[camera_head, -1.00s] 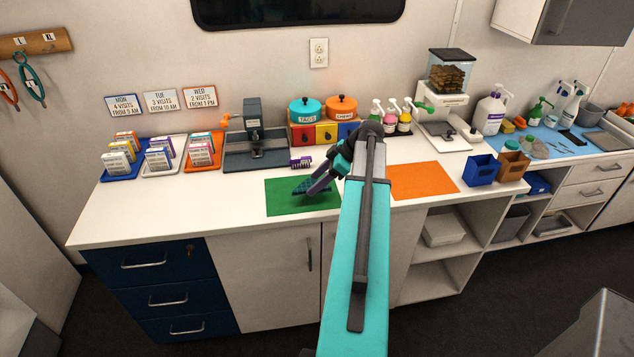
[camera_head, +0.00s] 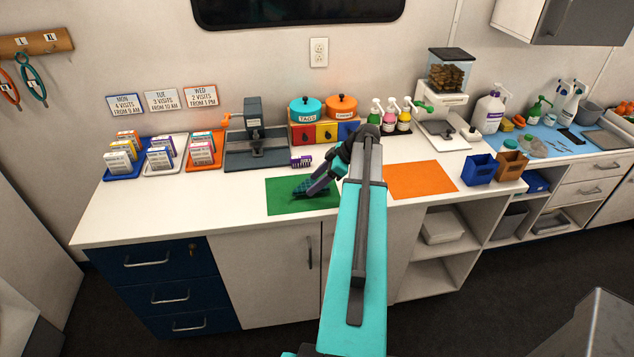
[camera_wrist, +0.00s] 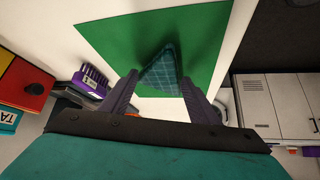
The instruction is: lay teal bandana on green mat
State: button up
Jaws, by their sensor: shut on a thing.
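The teal bandana (camera_wrist: 163,73) is a plaid triangle of cloth between the tips of my gripper (camera_wrist: 168,85). It lies over the green mat in the wrist view (camera_wrist: 110,40), close to its surface. In the head view the green mat (camera_head: 285,200) lies flat on the counter, and my gripper (camera_head: 318,184) is low over its right half. The bandana (camera_head: 302,188) shows there as a small dark patch at the fingertips. My gripper is shut on the bandana. I cannot tell whether the cloth touches the mat.
An orange mat (camera_head: 425,180) lies to the right of my arm. A purple comb-like object (camera_head: 301,161) sits just behind the green mat. Colored drawers (camera_head: 326,134) and a grey stand (camera_head: 256,150) are at the back. The counter left of the mat is clear.

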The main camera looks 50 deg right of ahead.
jog(key=shift+f, duration=0.7)
jog(key=shift+f, duration=0.2)
jog(key=o, duration=1.1)
jog(key=shift+r, duration=0.1)
jog(key=shift+o, duration=0.2)
jog(key=shift+d+r, duration=0.1)
jog(key=shift+r, duration=0.05)
jog(key=b+v, duration=0.4)
jog(key=v, duration=0.7)
jog(key=shift+s+r, duration=0.2)
jog(key=shift+r, duration=0.15)
